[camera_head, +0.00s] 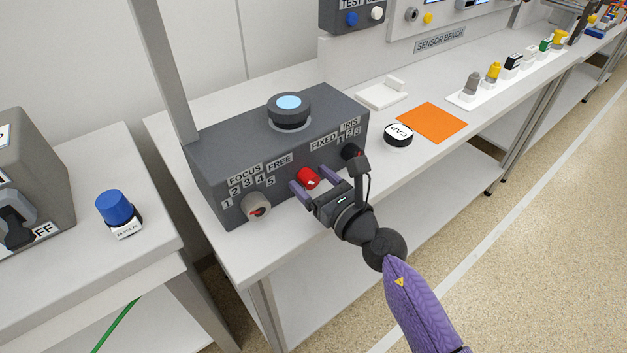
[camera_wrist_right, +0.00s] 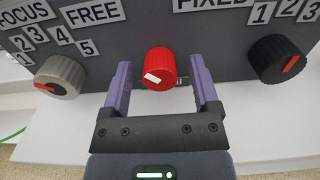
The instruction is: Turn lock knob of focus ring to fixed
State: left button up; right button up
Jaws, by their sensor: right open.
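The red lock knob (camera_head: 309,178) sits on the front face of the dark grey box (camera_head: 213,166), between the FREE label (camera_head: 280,161) and the FIXED label (camera_head: 323,139). In the right wrist view the knob (camera_wrist_right: 160,68) has a white mark on its lower left, towards the FREE side. My right gripper (camera_head: 313,179) is open, with its purple fingers on either side of the knob. In the right wrist view, gaps show between the knob and both fingers (camera_wrist_right: 160,85). The grey focus knob (camera_head: 257,206) is left of it. My left gripper is not in view.
A black iris knob (camera_head: 351,152) is close to the right of my gripper; it also shows in the right wrist view (camera_wrist_right: 278,60). A black CAP piece (camera_head: 398,134) and an orange mat (camera_head: 432,122) lie farther right on the bench.

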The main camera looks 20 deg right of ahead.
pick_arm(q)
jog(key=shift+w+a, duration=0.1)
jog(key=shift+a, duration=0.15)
pick_arm(e)
grip_shut()
